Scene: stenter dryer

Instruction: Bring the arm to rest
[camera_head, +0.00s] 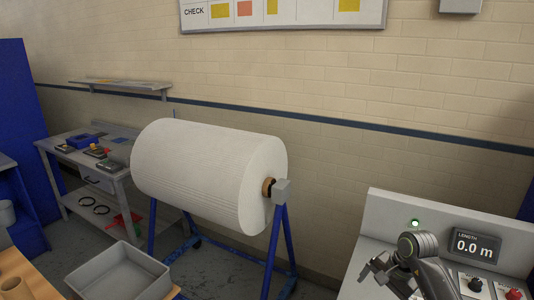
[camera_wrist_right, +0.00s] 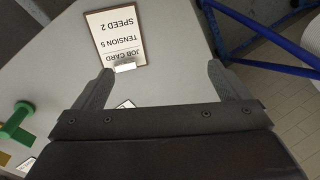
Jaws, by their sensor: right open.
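My right arm (camera_head: 432,274) comes in from the lower right in the head view, in front of the sloped grey control console (camera_head: 385,215). My right gripper (camera_head: 374,270) is over the console's left part. In the right wrist view the two fingers of this gripper (camera_wrist_right: 160,85) are spread wide with nothing between them. A job card (camera_wrist_right: 118,40) reading "TENSION 5, SPEED 2" lies on the pale surface just beyond the fingers, held by a small clip. My left gripper is not in view.
The console carries a length display (camera_head: 473,246) reading 0.0 m, a lit green lamp (camera_head: 415,222), black knobs and a red button (camera_head: 514,294). A green handle-like part (camera_wrist_right: 16,122) is left of the gripper. A large white roll (camera_head: 205,170) stands on a blue frame.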

